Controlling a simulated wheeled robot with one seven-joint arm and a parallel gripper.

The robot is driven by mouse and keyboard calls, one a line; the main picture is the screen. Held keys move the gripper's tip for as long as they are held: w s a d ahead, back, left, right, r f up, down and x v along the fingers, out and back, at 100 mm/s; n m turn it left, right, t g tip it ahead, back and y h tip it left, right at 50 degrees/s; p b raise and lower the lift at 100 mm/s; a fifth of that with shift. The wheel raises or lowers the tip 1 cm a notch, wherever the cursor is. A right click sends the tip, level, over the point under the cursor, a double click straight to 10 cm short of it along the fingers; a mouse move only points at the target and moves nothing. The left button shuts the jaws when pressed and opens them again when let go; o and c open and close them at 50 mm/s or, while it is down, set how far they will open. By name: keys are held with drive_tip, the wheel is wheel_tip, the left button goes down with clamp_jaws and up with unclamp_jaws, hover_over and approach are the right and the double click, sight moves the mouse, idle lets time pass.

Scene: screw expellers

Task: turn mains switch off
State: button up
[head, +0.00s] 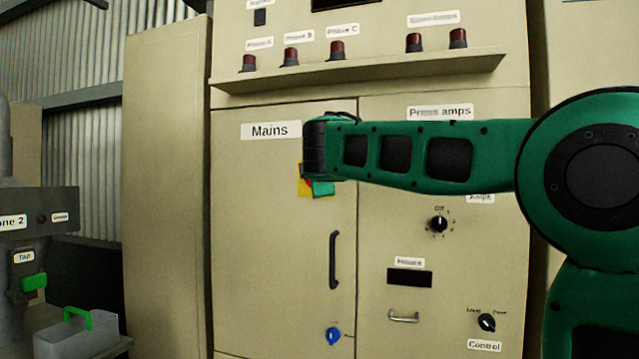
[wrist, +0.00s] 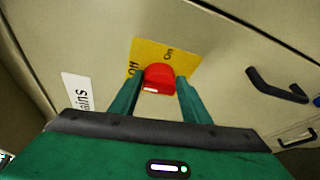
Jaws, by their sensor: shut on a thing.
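The mains switch is a red knob (wrist: 160,78) on a yellow plate (wrist: 180,53) marked "Off" and "On". The plate is on a beige cabinet door, below the "Mains" label (head: 269,130). In the wrist view my gripper (wrist: 161,76) is shut on the red knob, one finger on each side. A small white mark shows on the knob's near edge; which word the knob points to I cannot tell. In the head view my green gripper (head: 322,187) is against the plate (head: 303,189) and hides most of it and the knob.
A black door handle (head: 334,260) and a blue key-like knob (head: 333,336) are lower on the same door. A ledge (head: 360,72) with several dark red lamps juts out above. At the right are a rotary dial (head: 438,224) and a small handle (head: 403,317).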

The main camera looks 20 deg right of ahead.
drive_tip(key=shift+a+r, duration=0.15)
drive_tip(key=shift+r, duration=0.1)
drive_tip(key=o, duration=1.5)
drive_tip(key=shift+w+f, duration=0.1)
drive_tip(key=shift+w, duration=0.05)
drive_tip(key=shift+c, duration=0.2)
drive_tip(key=v, duration=1)
drive_tip(key=shift+s, duration=0.35)
